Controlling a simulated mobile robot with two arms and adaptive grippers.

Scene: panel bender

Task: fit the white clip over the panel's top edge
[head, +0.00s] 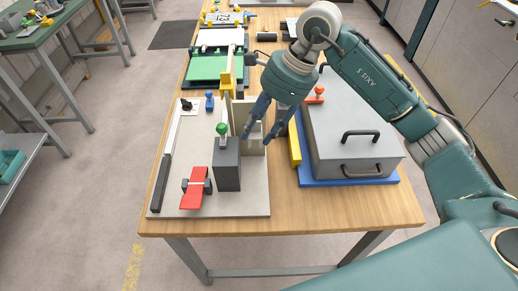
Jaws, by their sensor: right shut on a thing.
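My right gripper (259,137) reaches down from the right over the fixture on the table. Its dark blue fingers stand on either side of a pale piece, which I take to be the white clip (256,129); the fingers and the panel behind make its outline hard to tell. The upright beige panel (236,112) stands right at the gripper, behind the grey block. I cannot tell whether the clip touches the panel's top edge. My left gripper is not in view.
A grey block (227,168) with a green-knobbed lever (221,129) stands in front on the light base plate (240,205). A red clamp (195,188) and long black handle (159,182) lie left. A grey lidded box (345,125) stands close on the right.

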